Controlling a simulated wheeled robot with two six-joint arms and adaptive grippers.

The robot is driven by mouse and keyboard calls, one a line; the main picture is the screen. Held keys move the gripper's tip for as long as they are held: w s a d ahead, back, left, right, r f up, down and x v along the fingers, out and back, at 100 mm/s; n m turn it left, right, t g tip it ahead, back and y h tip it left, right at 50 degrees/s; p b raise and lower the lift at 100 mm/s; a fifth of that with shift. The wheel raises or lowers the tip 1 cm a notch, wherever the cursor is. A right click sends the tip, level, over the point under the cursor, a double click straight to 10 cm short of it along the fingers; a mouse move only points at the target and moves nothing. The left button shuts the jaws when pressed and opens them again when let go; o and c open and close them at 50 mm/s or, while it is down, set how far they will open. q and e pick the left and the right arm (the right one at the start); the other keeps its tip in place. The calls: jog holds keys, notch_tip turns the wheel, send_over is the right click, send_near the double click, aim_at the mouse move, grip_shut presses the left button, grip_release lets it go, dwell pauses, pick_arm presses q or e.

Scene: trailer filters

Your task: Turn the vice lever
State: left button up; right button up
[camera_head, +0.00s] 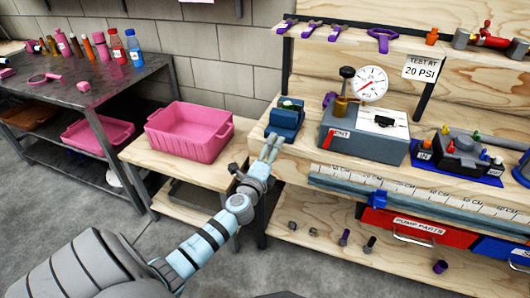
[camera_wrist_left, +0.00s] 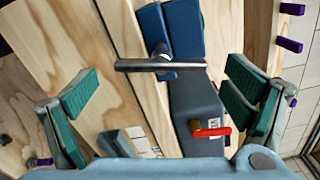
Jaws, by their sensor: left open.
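The blue vice (camera_head: 285,120) sits at the left end of the workbench in the head view. In the left wrist view the vice (camera_wrist_left: 184,28) is at the top centre. Its grey metal lever (camera_wrist_left: 165,65) lies crosswise in front of it. My left gripper (camera_head: 272,148) is just in front of the vice. In the left wrist view my left gripper (camera_wrist_left: 160,95) is open and empty, with its green-padded fingers on either side. The lever appears between and beyond the fingertips, with no contact visible. In the head view the lever is hard to make out.
A grey test box (camera_head: 365,135) with a gauge (camera_head: 371,83) stands right of the vice; its red lever (camera_wrist_left: 211,132) shows near the right finger. A pink bin (camera_head: 190,133) stands on the lower table at left. Bottles and tools line the far-left table.

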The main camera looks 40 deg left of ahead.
pick_arm(q)
jog(key=v, duration=0.9)
jog(key=shift+s, duration=0.25)
jog(key=s+a+f+n+g+h+p, duration=0.1)
jog(key=s+f+n+g, duration=0.35)
jog(key=f, duration=0.75)
jog(key=s+f+n+g+h+p, duration=0.1)
jog(key=s+f+n+g+p, duration=0.25)
jog(key=f, duration=0.85)
jog(key=s+d+f+n+g+h+p, duration=0.1)
jog(key=s+d+f+n+g, duration=0.15)
jog(key=s+f, duration=0.4)
jog(key=s+d+f+n+g, duration=0.1)
jog(key=s+f+n+g, duration=0.2)
jog(key=s, duration=0.7)
jog(key=s+d+f+n+g+h+p, duration=0.1)
jog(key=s+d+p, duration=0.1)
jog(key=s+d, duration=0.2)
jog(key=s+d+f+n+g+h+p, duration=0.1)
jog(key=s+d, duration=0.3)
jog(key=s, duration=0.7)
jog(key=shift+d+f+n+p, duration=0.3)
jog(key=shift+f+n+p, duration=0.2)
jog(key=shift+n, duration=0.25)
